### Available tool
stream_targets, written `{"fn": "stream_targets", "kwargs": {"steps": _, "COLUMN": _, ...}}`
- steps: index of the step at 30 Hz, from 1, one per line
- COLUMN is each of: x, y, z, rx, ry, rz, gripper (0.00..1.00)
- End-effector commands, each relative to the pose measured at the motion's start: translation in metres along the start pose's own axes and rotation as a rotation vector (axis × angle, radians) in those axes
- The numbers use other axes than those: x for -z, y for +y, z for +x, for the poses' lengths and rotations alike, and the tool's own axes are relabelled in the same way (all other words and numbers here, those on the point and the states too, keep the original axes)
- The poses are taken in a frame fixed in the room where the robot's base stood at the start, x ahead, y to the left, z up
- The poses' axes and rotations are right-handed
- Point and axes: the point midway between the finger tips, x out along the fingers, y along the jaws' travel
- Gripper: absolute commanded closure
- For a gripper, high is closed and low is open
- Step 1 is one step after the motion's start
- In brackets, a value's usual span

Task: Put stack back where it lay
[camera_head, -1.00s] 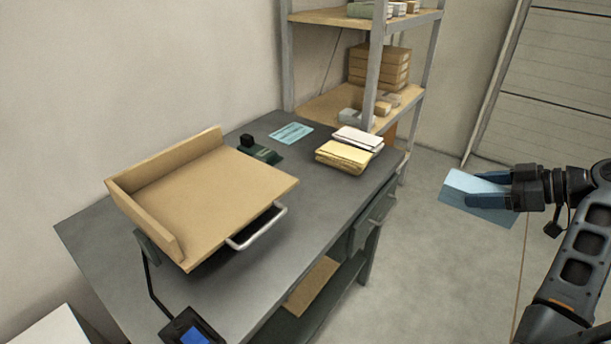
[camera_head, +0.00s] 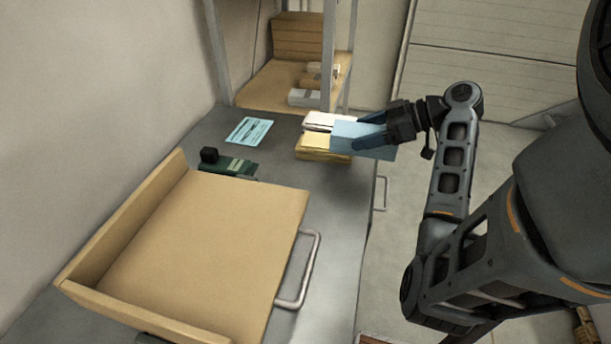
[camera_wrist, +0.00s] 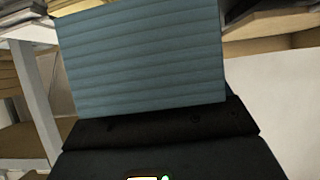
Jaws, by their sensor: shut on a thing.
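A light blue stack (camera_head: 362,138) is held in my gripper (camera_head: 372,130), which is shut on it. In the head view it is in front of the yellow and white stacks at the table's far right corner and partly covers them. In the wrist view the blue stack (camera_wrist: 140,58) fills the upper middle and shows several parallel layered edges. The yellow stack (camera_head: 318,153) lies on the table (camera_head: 331,200), with the white stack (camera_head: 322,121) just behind it. I cannot tell whether the blue stack touches them.
A wooden jogger tray (camera_head: 205,250) with a metal handle (camera_head: 303,270) takes up the near table. A dark green stapler-like device (camera_head: 228,167) and a light blue printed card (camera_head: 249,130) lie behind it. A shelf unit (camera_head: 275,88) with boxes stands at the back.

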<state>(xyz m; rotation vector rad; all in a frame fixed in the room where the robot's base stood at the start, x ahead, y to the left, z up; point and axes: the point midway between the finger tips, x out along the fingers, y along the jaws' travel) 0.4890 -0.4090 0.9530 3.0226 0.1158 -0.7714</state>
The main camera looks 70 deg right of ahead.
Motion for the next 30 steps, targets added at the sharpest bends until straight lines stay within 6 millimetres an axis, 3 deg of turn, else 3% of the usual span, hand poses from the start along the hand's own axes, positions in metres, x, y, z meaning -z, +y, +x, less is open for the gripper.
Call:
{"fn": "stream_targets", "kwargs": {"steps": 15, "x": -0.006, "y": -0.039, "z": 0.104, "rx": 0.004, "ry": 0.001, "rz": 0.000, "gripper": 0.76}}
{"fn": "stream_targets", "kwargs": {"steps": 22, "x": -0.012, "y": -0.043, "z": 0.119, "rx": 0.002, "ry": 0.000, "rz": 0.002, "gripper": 0.76}}
{"fn": "stream_targets", "kwargs": {"steps": 30, "x": -0.041, "y": -0.043, "z": 0.135, "rx": 0.001, "ry": 0.001, "rz": 0.002, "gripper": 0.76}}
